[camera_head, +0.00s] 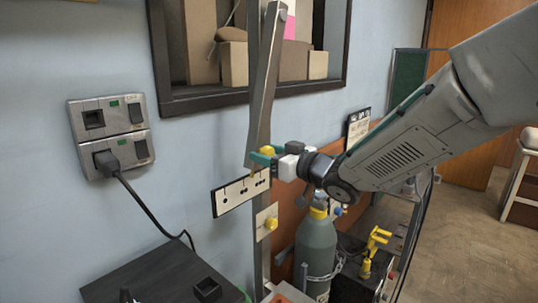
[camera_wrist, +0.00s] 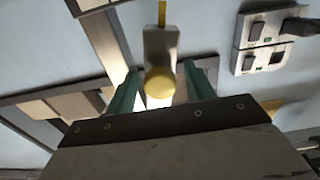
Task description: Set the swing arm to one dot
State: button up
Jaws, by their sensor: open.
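The swing arm shows in the wrist view as a short grey lever (camera_wrist: 160,50) with a round yellow knob (camera_wrist: 160,84) at its near end and a thin yellow pointer at its far end. In the head view its yellow knob (camera_head: 267,151) is partly hidden by my gripper. A white dot plate (camera_head: 232,199) with black marks is below it; the yellow pointer hangs over the plate's right part, and its exact mark is too small to tell. My gripper (camera_head: 265,158) is open, its green fingers (camera_wrist: 163,90) on either side of the knob with gaps showing.
A grey upright post (camera_head: 262,90) stands behind the arm. A second yellow knob (camera_head: 271,223) on a beige plate is below. A grey gas cylinder (camera_head: 316,250) stands below my arm. A double socket (camera_head: 112,135) with a plugged cable is on the left wall.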

jog(key=c, duration=1.1)
jog(key=shift+m, duration=0.8)
jog(key=s+a, duration=0.1)
jog(key=s+a+r, duration=0.1)
jog(key=s, duration=0.1)
jog(key=shift+s+a+r, duration=0.25)
jog(key=shift+s+a, duration=0.05)
jog(key=shift+a, duration=0.1)
jog(key=shift+c, duration=0.2)
jog(key=o, duration=1.1)
jog(key=shift+o, duration=0.2)
jog(key=v, duration=0.8)
